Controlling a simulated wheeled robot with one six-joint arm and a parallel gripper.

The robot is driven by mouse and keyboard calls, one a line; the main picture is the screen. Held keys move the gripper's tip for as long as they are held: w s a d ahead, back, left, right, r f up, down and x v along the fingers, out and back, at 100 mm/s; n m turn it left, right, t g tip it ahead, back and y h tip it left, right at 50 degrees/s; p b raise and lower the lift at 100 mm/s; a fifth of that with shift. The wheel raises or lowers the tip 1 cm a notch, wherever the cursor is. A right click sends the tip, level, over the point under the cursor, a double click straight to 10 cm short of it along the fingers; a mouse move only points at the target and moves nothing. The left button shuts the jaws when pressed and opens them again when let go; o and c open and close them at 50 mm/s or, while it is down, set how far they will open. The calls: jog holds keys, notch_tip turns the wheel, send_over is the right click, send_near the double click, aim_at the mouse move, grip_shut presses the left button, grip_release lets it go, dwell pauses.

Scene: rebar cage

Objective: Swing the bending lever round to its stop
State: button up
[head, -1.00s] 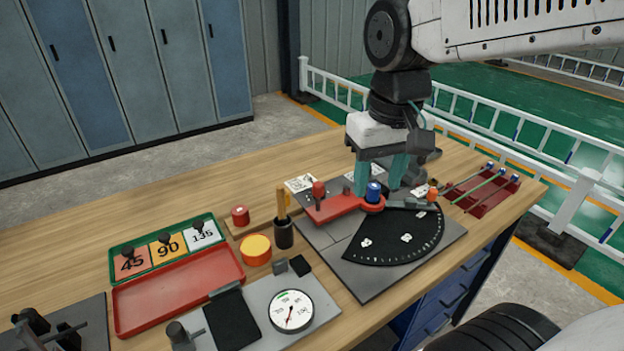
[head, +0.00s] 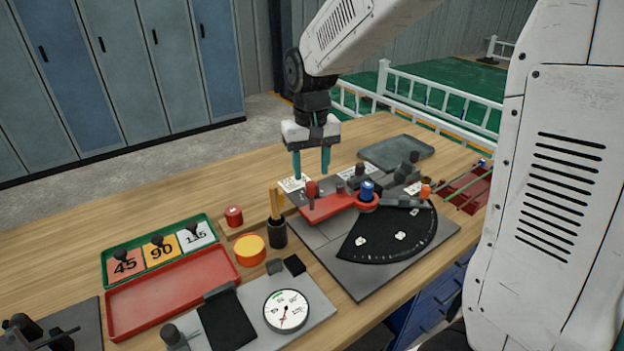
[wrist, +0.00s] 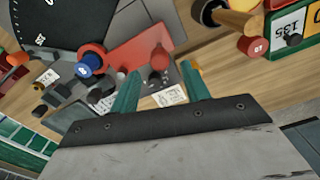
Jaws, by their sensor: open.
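The bending lever (head: 330,207) is a red flat arm on the grey bending plate, with a blue-topped pivot (head: 367,190) at its right end. An upright red knob (head: 311,188) stands near its left end. My gripper (head: 311,174) is open and empty, pointing down, its two teal fingers apart just above or behind the knob. In the wrist view the knob (wrist: 159,60) shows between the fingertips (wrist: 159,70), and the lever (wrist: 140,52) lies beyond. A black angle dial (head: 392,233) fans out in front of the pivot.
A dark cup with yellow-handled tools (head: 278,232) stands left of the plate, near a yellow round item (head: 250,250). A grey tray (head: 396,152) lies behind the plate. A red rack with rods (head: 465,188) is at right. Bare wood lies at back left.

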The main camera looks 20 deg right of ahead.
aim_at(311, 184)
jog(key=shift+f, duration=1.95)
grip_shut()
jog(key=shift+s, duration=0.15)
